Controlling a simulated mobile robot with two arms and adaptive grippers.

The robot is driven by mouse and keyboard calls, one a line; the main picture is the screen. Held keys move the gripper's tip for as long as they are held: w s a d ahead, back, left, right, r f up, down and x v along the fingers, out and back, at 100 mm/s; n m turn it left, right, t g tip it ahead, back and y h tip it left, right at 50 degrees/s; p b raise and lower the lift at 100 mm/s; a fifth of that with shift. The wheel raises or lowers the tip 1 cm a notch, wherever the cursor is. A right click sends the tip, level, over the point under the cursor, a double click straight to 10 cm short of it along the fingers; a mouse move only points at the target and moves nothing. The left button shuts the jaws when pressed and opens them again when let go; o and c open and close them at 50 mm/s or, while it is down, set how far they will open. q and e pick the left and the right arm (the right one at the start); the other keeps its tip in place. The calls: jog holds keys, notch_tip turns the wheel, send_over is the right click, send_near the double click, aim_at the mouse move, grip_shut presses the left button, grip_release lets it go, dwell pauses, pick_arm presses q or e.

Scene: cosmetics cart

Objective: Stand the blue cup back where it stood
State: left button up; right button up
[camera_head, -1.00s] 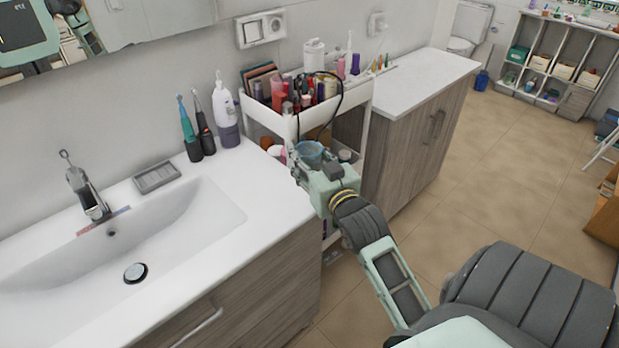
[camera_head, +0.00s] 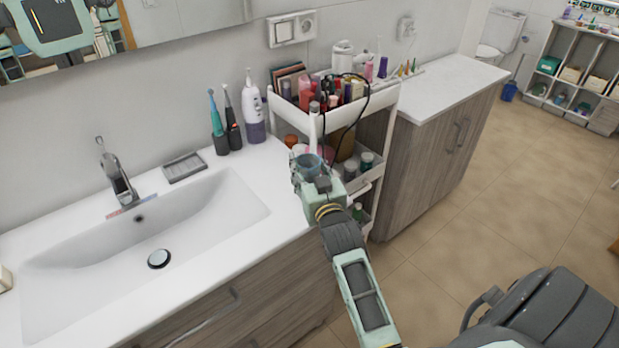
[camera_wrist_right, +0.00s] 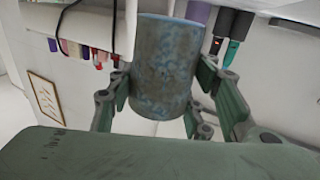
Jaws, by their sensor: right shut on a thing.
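The blue cup (camera_head: 308,164) is in my right gripper (camera_head: 306,171), beside the white cart and over the right end of the sink counter in the head view. In the right wrist view the cup (camera_wrist_right: 166,66) is mottled blue-grey, and the fingers of the right gripper (camera_wrist_right: 168,95) close on both its sides. The white cart (camera_head: 318,124) has a top tray full of cosmetics and lower shelves with jars. The cup hides part of the middle shelf. My left gripper is not in view.
A black cable (camera_head: 347,128) hangs over the cart's front. A wooden cabinet (camera_head: 430,155) stands right of the cart. The floor (camera_head: 460,215) is open at the right.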

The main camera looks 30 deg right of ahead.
aim_at(309, 180)
notch_tip(309, 180, down, 4)
jog(key=shift+r, duration=0.2)
jog(key=shift+f, duration=0.15)
jog(key=shift+f, duration=0.2)
jog(key=o, duration=1.3)
